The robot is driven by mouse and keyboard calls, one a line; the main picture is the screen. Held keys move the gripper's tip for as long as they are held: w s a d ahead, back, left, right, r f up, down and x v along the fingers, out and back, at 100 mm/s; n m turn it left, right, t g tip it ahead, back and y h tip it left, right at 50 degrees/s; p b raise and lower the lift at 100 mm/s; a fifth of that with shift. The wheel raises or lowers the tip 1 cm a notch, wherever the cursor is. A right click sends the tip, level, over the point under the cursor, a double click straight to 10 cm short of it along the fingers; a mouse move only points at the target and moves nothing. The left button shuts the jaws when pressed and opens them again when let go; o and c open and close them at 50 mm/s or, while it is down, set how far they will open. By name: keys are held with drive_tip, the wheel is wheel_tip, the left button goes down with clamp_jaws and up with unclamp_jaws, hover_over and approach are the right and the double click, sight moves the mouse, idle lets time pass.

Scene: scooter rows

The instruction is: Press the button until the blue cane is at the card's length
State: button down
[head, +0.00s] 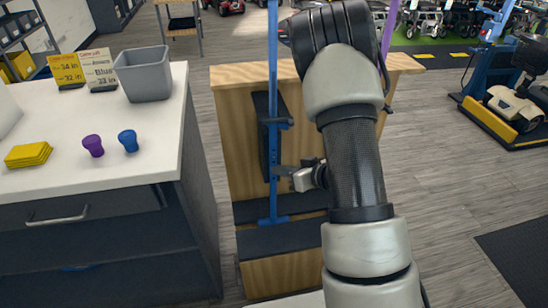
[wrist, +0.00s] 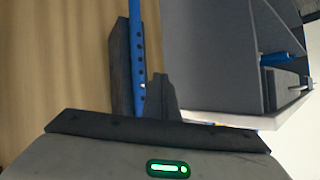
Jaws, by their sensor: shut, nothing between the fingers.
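The blue cane (head: 273,80) stands upright against a wooden stand, its foot on a dark ledge. In the wrist view the blue cane (wrist: 138,45) shows a row of dark holes. A small pale spot, perhaps the button (wrist: 143,86), shows beside my fingertips. My gripper (head: 279,171) is shut and empty, its tip close to the cane's lower shaft; I cannot tell if it touches. It also shows in the wrist view (wrist: 161,92).
The white counter (head: 120,170) at left holds a grey bin (head: 144,74), yellow cloths (head: 28,155), and purple (head: 93,145) and blue (head: 128,140) caps. A purple cane (head: 390,28) stands partly behind my arm.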

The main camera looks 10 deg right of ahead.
drive_tip(key=shift+w+d, duration=0.1)
drive_tip(key=shift+w, duration=0.85)
drive_tip(key=shift+w, duration=0.1)
idle(1.3)
drive_tip(key=shift+w, duration=0.35)
drive_tip(key=shift+w, duration=0.55)
idle(0.6)
drive_tip(key=shift+w+r, duration=0.15)
drive_tip(key=shift+w, duration=0.05)
idle(0.4)
drive_tip(key=shift+s+p, duration=0.1)
drive_tip(key=shift+p, duration=0.2)
drive_tip(key=shift+s, duration=0.95)
drive_tip(key=shift+s, duration=2.55)
